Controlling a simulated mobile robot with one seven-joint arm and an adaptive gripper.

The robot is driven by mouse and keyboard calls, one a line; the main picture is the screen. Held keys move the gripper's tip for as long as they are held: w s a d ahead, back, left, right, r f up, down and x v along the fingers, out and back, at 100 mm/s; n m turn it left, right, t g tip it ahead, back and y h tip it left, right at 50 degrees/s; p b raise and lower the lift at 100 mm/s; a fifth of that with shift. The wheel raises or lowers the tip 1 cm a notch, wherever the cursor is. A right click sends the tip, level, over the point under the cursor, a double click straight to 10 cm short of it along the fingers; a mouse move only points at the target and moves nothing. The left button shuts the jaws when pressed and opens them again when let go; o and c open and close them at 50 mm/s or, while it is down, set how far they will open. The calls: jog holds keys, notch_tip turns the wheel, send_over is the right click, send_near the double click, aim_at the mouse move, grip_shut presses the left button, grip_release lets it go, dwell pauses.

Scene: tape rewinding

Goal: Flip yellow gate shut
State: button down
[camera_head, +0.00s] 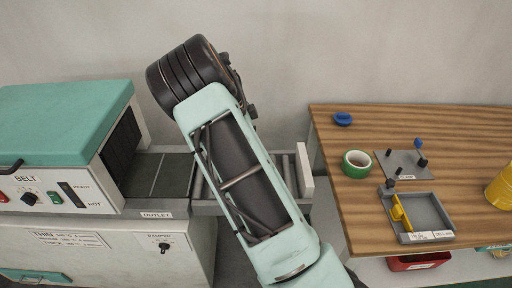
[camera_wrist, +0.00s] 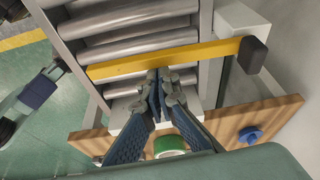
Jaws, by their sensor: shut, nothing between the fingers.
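In the wrist view the yellow gate (camera_wrist: 205,55) is a long flat bar with a black block at its right end. It lies across the metal roller conveyor (camera_wrist: 130,45). My gripper (camera_wrist: 158,74) is shut and empty, its blue-grey fingers together with their tips at the bar's lower edge near its middle; I cannot tell whether they touch it. In the head view my arm hides the gate and my gripper, while part of the conveyor (camera_head: 289,172) shows beside the arm.
A teal-lidded belt machine (camera_head: 60,120) stands left of the conveyor. The wooden table (camera_head: 450,150) at right holds a green tape roll (camera_head: 357,164), a blue piece (camera_head: 342,119) and a grey tray (camera_head: 430,212) with a yellow part (camera_head: 401,213). A white block (camera_head: 305,170) ends the conveyor.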

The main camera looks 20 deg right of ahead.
jog(key=shift+a+f, duration=0.1)
jog(key=shift+a, duration=0.15)
notch_tip(320, 180, up, 10)
jog(key=d, duration=0.1)
jog(key=shift+f, duration=0.2)
jog(key=shift+s+d, duration=0.1)
dwell(0.3)
